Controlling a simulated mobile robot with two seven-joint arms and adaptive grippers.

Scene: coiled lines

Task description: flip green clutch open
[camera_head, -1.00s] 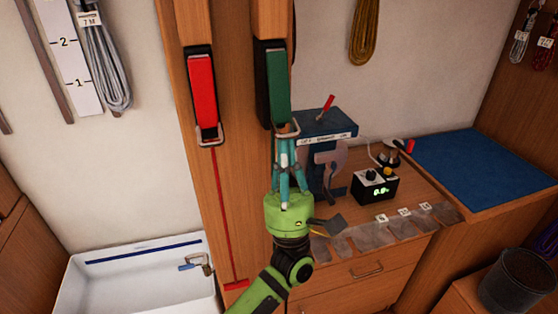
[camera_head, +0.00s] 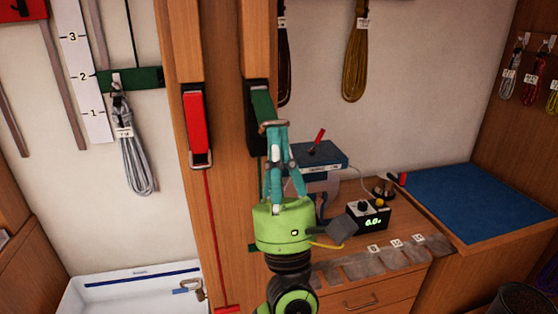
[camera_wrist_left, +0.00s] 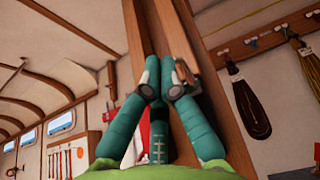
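The green clutch (camera_head: 263,104) is a green lever in a black housing on the wooden post, with a metal loop (camera_head: 273,124) at its end. The lever stands tilted out from the housing, its loop end toward me. My left gripper (camera_head: 278,130) has teal fingers, drawn together at the loop and appearing closed on it. In the left wrist view the fingertips (camera_wrist_left: 160,88) nearly meet and hide most of the clutch. My right gripper is not in view.
A red clutch (camera_head: 196,122) sits left of the green one, flat in its housing. Below right, a bench carries a blue-topped machine (camera_head: 312,155), a black display box (camera_head: 370,218) and a blue mat (camera_head: 465,200). A white basin (camera_head: 130,295) is at lower left.

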